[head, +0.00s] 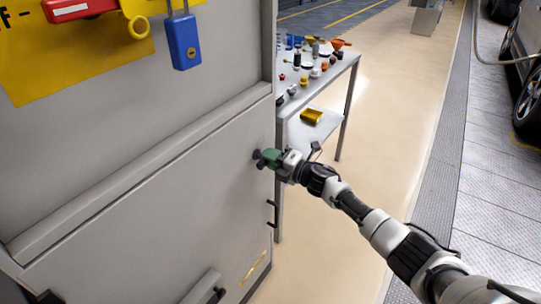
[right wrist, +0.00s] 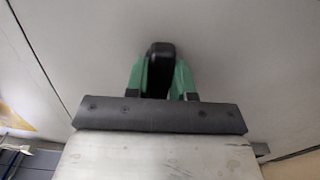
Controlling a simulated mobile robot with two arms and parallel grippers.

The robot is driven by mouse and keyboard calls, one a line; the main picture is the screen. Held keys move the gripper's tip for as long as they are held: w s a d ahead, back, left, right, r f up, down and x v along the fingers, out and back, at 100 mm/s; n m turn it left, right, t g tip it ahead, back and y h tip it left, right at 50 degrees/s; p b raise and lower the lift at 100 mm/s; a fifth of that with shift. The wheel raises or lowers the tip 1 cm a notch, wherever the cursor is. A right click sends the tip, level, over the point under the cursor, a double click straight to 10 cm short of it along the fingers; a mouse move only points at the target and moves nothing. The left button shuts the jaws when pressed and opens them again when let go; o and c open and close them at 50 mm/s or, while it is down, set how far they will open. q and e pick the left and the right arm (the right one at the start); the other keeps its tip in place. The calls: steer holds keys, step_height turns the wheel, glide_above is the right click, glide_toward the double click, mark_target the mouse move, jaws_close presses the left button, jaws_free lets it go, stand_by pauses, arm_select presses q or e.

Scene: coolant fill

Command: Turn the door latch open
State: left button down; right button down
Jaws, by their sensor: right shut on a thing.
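The door latch is a small dark knob (right wrist: 160,52) on the grey cabinet door (head: 150,215). In the right wrist view it sits between the two green fingers. My right gripper (head: 268,158) is shut on the latch near the door's right edge. In the right wrist view the fingers (right wrist: 162,75) touch the latch from both sides. Most of the latch is hidden by the fingers in the head view. My left gripper is not in view.
A blue padlock (head: 183,40) and a red tag (head: 80,8) hang on the upper cabinet. A metal table (head: 335,75) with several small items stands behind the cabinet on the right. A car (head: 525,85) is at the far right. The floor between is clear.

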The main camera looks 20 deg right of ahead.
steer(key=shift+m, duration=0.7)
steer(key=c, duration=1)
jaws_free()
steer(key=shift+f, duration=0.1)
steer(key=shift+o, duration=0.2)
steer(key=shift+d, duration=0.1)
steer(key=v, duration=1)
steer(key=shift+s+d, duration=0.2)
steer(key=shift+s, duration=0.1)
